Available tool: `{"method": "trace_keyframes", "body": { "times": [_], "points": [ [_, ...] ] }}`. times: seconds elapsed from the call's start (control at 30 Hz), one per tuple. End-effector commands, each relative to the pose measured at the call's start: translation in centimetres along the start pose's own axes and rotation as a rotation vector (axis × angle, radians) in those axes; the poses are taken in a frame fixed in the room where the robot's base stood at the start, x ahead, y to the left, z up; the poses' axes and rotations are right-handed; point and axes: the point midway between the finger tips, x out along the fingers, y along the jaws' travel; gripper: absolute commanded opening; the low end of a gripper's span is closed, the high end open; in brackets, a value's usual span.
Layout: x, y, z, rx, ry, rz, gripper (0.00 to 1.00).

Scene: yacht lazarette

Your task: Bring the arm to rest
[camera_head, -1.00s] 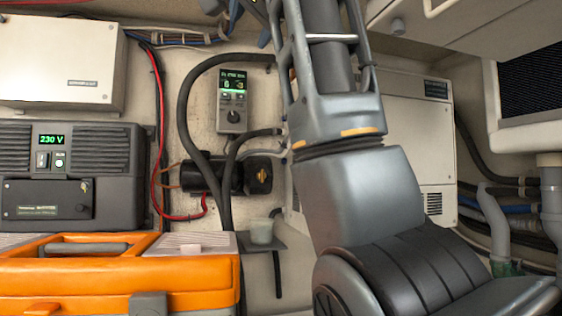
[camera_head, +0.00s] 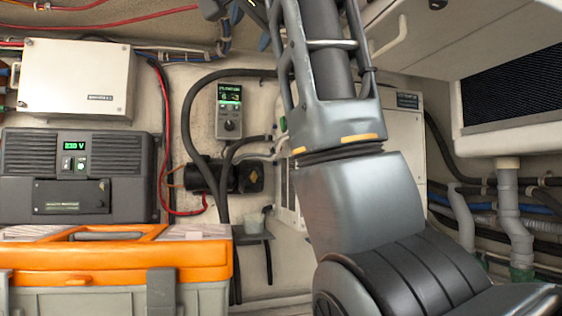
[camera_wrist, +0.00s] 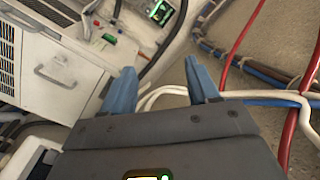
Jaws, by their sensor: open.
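My arm (camera_head: 360,200) rises through the middle of the head view and bends upward past the top edge. My gripper (camera_wrist: 160,85) shows in the wrist view with its two blue fingers spread apart and nothing between them. Behind the fingers are white cables and a pale wall. In the head view the gripper's fingertips are not clearly seen; the end of the arm runs out at the top.
An orange-lidded toolbox (camera_head: 120,262) stands at the lower left, below a dark 230 V unit (camera_head: 115,150) and a white box (camera_head: 75,75). A small control panel (camera_head: 229,110) hangs left of my arm. Pipes (camera_head: 508,215) and an overhead cabinet (camera_head: 470,40) are at right.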

Motion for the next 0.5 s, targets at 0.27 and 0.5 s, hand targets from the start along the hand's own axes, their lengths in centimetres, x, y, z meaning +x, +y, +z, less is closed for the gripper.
{"method": "trace_keyframes", "body": {
  "times": [0.27,0.5],
  "points": [
    [1.2,2.0,1.8,-0.014,-0.007,0.005,0.6],
    [2.8,5.1,4.4,-0.034,-0.017,0.009,0.6]
  ]
}}
